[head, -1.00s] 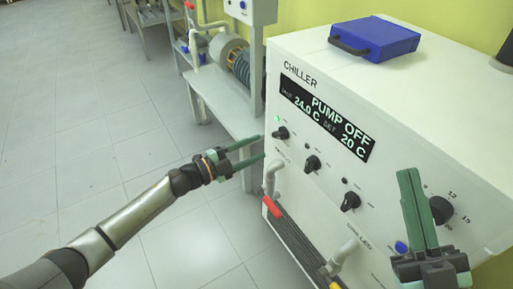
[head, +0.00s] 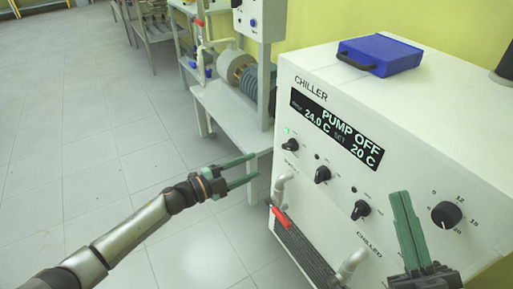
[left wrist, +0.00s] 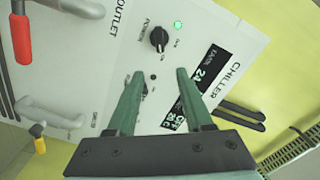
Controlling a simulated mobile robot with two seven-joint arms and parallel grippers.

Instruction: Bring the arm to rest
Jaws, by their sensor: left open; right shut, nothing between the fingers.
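My left gripper (head: 254,169) is open and empty, with its green fingers apart, in front of the left edge of the chiller (head: 440,120). In the left wrist view its two fingers (left wrist: 157,75) point at the chiller's front panel, near a black power knob (left wrist: 159,39) and a lit green lamp (left wrist: 177,25). A gap shows between the fingers and the panel in the head view. My right gripper (head: 405,196) is shut and empty, pointing up in front of the chiller's right side. The chiller's display (head: 336,127) reads PUMP OFF, 24.0 C and SET 20 C.
A blue case (head: 380,56) lies on top of the chiller. Pipes with a red-handled valve (head: 280,217) stick out low on its front. A bench with a drum-shaped device (head: 240,72) stands behind. The tiled floor (head: 80,150) at left is clear.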

